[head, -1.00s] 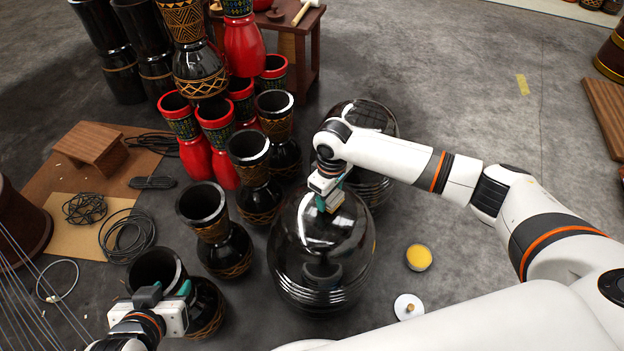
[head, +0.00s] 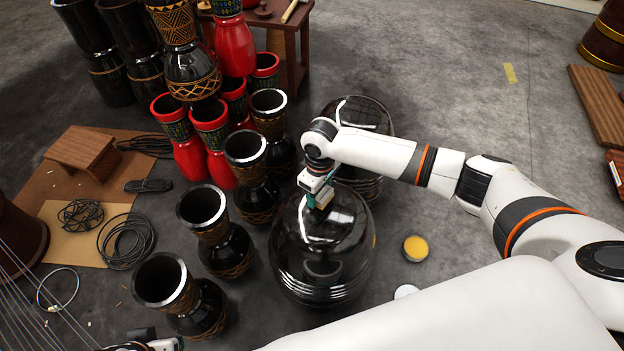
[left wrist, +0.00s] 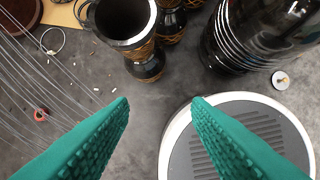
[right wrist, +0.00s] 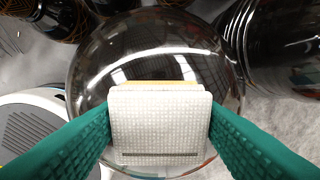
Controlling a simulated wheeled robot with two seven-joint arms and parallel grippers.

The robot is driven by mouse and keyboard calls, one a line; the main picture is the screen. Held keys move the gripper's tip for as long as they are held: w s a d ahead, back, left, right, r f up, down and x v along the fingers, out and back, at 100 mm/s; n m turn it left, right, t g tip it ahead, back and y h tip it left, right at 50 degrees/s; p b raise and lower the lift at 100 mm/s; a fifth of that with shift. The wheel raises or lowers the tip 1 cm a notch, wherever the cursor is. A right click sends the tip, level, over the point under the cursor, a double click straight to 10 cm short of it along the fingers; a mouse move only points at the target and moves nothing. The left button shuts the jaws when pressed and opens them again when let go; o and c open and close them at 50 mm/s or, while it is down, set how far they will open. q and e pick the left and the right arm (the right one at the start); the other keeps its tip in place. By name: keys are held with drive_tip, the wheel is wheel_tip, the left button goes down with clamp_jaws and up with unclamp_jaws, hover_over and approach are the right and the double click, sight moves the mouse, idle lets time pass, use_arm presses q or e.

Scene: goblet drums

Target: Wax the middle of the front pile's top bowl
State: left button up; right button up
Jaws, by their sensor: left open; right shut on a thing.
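The front pile's top bowl (head: 340,245) is glossy black, domed and upside down, with stacked rims below it. It fills the middle of the right wrist view (right wrist: 95,75). My right gripper (head: 318,198) is shut on a pale, textured pad (right wrist: 160,125) with a tan layer along its far edge. The pad is over the upper part of the dome; I cannot tell whether it touches. My left gripper (left wrist: 160,100) is open and empty above the floor. Only a bit of it shows at the bottom edge of the head view.
An open tin of yellow wax (head: 415,248) and a white lid (head: 405,291) lie on the floor right of the pile. Another dark pile (head: 362,118) stands behind. Black goblet drums (head: 205,232) line the left side. Coiled cables (head: 127,241) lie farther left.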

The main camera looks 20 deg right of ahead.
drive_tip(key=shift+r+p, duration=0.5)
drive_tip(key=shift+p, duration=0.05)
drive_tip(key=shift+w+f+p, duration=0.1)
drive_tip(key=shift+f+p, duration=0.1)
drive_tip(key=shift+p, duration=0.1)
drive_tip(key=shift+r+p, duration=0.75)
drive_tip(key=shift+p, duration=0.2)
drive_tip(key=shift+r, duration=0.2)
drive_tip(key=shift+r+p, duration=0.6)
drive_tip(key=shift+p, duration=0.45)
drive_tip(key=shift+r+p, duration=0.45)
drive_tip(key=shift+p, duration=0.1)
drive_tip(key=shift+r+p, duration=0.35)
drive_tip(key=shift+p, duration=0.1)
drive_tip(key=shift+r+p, duration=0.6)
drive_tip(key=shift+p, duration=0.2)
use_arm(q)
drive_tip(key=s+f, duration=0.2)
drive_tip(key=f, duration=0.9)
drive_tip(key=s+a+f+g, duration=0.1)
drive_tip(key=s+f, duration=0.2)
drive_tip(key=f, duration=0.9)
drive_tip(key=shift+a+g, duration=0.3)
